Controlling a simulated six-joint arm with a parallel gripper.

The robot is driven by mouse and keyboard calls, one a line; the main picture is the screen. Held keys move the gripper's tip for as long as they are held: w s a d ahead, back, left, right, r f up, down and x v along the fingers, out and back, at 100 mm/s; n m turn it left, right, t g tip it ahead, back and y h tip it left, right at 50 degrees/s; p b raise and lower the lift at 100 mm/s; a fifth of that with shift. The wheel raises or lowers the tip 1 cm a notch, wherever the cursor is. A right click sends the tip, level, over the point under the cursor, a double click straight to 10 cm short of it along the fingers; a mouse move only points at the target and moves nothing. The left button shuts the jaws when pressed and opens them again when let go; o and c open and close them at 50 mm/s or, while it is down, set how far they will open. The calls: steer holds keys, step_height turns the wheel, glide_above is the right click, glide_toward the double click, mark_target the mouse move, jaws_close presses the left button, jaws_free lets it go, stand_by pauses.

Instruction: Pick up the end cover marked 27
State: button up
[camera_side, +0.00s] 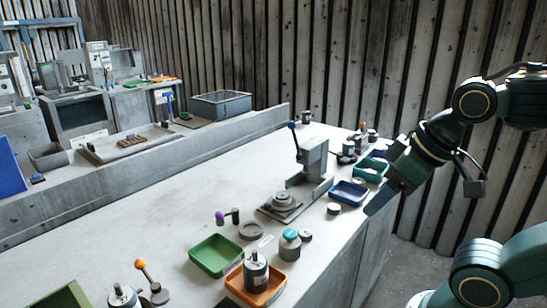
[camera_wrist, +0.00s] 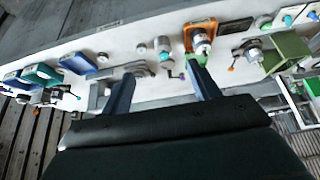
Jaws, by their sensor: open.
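I cannot read a 27 on any part, so I cannot tell which one is the end cover marked 27. Several small round grey parts lie on the bench: a flat ring-like disc (camera_side: 251,231), a small disc (camera_side: 305,235) and a small cylinder (camera_side: 334,209). My gripper (camera_side: 382,200) is off the bench's right edge in the side view, apart from all parts. In the wrist view my gripper (camera_wrist: 160,70) has its two fingers wide apart, with nothing held between them.
A grey press with a blue-knobbed lever (camera_side: 313,160) stands on the bench. Trays are green (camera_side: 216,256), orange (camera_side: 256,289) and blue (camera_side: 347,193). A motor-like cylinder (camera_side: 256,272) stands in the orange tray. The bench's left middle is clear; a low wall (camera_side: 150,175) runs behind.

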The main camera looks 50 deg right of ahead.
steer(key=shift+o, duration=1.2)
steer(key=w+d+m+g, duration=0.2)
steer(key=w+d+m, duration=0.2)
steer(key=w+m, duration=0.75)
steer(key=w+d+m+g, duration=0.2)
steer(key=w+d+m, duration=0.45)
steer(key=w, duration=0.75)
steer(key=w+d+f+m+g, duration=0.2)
steer(key=w+d+f+m, duration=0.2)
steer(key=w+f+m, duration=0.4)
steer(key=shift+m, duration=0.5)
steer(key=shift+s+a+f, duration=0.1)
steer(key=shift+s+f, duration=0.1)
steer(key=shift+f, duration=1.55)
steer(key=shift+s+a+f, duration=0.1)
steer(key=shift+s+f, duration=0.1)
steer(key=shift+f, duration=1.55)
